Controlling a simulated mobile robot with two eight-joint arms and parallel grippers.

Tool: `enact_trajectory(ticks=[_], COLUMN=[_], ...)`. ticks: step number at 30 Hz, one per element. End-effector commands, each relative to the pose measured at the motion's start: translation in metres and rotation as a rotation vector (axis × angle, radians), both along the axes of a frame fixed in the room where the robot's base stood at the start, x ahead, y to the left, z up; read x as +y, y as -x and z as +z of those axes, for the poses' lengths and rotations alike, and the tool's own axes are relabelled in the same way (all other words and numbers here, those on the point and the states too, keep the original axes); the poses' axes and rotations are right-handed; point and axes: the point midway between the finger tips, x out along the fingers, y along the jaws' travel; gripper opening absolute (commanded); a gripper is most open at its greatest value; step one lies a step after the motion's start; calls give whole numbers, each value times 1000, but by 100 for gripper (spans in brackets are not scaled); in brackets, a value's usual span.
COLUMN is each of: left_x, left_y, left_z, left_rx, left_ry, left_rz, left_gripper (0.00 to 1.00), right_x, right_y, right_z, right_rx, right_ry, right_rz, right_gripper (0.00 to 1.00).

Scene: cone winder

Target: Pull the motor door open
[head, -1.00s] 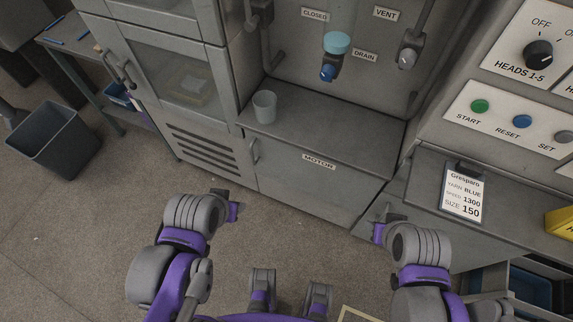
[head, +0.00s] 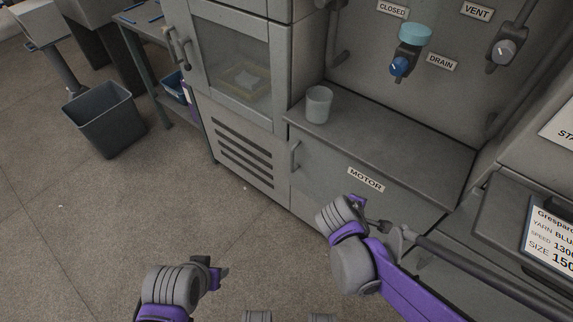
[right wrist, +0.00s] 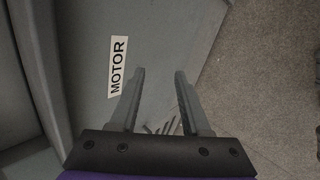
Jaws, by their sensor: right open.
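The motor door (head: 325,185) is a grey panel below the ledge, with a white MOTOR label (head: 366,180). It looks shut. Its upright bar handle (head: 295,157) is near the door's left edge. My right gripper (head: 357,202) is in front of the door, just below the label and to the right of the handle, apart from the handle. In the right wrist view its two fingers (right wrist: 160,74) are spread and empty, with the label (right wrist: 118,67) to their left; I do not see the handle there. My left gripper (head: 217,272) is low over the floor, away from the door.
A grey cup (head: 318,104) stands on the ledge (head: 400,143) above the door. A glass-fronted cabinet (head: 235,65) with its own handle is to the left. A dark bin (head: 105,125) stands on the floor. The floor before the door's left side is clear.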

Motion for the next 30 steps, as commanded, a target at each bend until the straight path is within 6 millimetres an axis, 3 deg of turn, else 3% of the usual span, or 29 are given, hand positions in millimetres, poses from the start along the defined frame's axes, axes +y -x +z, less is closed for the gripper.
enact_trajectory(ticks=[1, 6, 12, 18, 21, 25, 30], left_x=[0, 0, 0, 0, 0, 0, 0], left_y=[0, 0, 0, 0, 0, 0, 0], left_z=[1, 1, 1, 1, 1, 1, 0], left_rx=[0, 0, 0, 0, 0, 0, 0], left_ry=[0, 0, 0, 0, 0, 0, 0], left_rz=[0, 0, 0, 0, 0, 0, 0], left_gripper=[50, 50, 50, 50, 50, 50, 50], right_x=[11, 49, 116, 185, 208, 224, 221], right_y=[-21, -78, -122, -133, -130, -126, -136], right_z=[-4, -19, -42, -66, -74, -79, -80], right_rx=[7, 28, 46, 54, 58, 60, 65], right_ry=[92, 436, 861, 1250, 1383, 1476, 1498], right_rz=[85, 346, 598, 749, 782, 799, 799], right_gripper=[47, 47, 47, 47, 47, 47, 47])
